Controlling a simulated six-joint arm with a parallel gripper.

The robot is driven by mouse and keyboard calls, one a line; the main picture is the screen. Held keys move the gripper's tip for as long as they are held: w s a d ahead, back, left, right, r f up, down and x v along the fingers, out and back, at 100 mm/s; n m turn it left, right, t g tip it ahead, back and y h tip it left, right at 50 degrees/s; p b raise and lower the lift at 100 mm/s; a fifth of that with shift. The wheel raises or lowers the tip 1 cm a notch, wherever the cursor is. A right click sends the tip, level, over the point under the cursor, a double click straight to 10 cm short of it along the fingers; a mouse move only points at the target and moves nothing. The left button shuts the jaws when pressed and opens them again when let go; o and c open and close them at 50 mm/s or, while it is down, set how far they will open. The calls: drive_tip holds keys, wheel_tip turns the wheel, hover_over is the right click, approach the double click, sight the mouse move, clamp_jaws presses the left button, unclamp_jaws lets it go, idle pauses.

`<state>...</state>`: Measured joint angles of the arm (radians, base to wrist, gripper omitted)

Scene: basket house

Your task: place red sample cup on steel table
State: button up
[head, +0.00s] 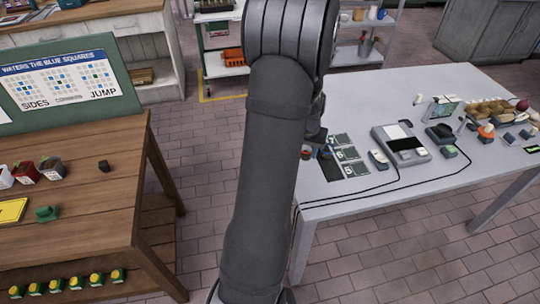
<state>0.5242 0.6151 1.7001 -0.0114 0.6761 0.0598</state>
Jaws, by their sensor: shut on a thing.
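The steel table (370,108) is the light grey table on the right in the head view. My gripper (314,148) is at its near left edge, mostly hidden behind my dark arm. It is shut on a small reddish thing, which I take to be the red sample cup (306,153); only a little of it shows beside the arm. I cannot tell whether it touches the tabletop. Its fingertips are too small and covered to make out clearly.
Dark numbered cards (345,154), a grey device (401,143) and cables lie on the steel table. Bread-like items (490,107) sit at its far right. A wooden table (100,205) on the left holds small pots (24,172) and a green board (60,82). Brick floor separates the tables.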

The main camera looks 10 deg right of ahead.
sight(334, 172)
drive_tip(key=s+d+r+m, duration=0.25)
drive_tip(key=s+d, duration=0.25)
drive_tip(key=d, duration=0.4)
drive_tip(key=shift+s+a+f, duration=0.1)
drive_tip(key=shift+a+f, duration=0.05)
drive_tip(key=shift+f, duration=2.85)
drive_tip(key=shift+f, duration=0.5)
drive_tip(key=o, duration=1.1)
drive_tip(key=shift+o, duration=0.2)
wheel_tip(334, 172, up, 17)
drive_tip(key=s+a, duration=0.2)
drive_tip(key=shift+r, duration=0.15)
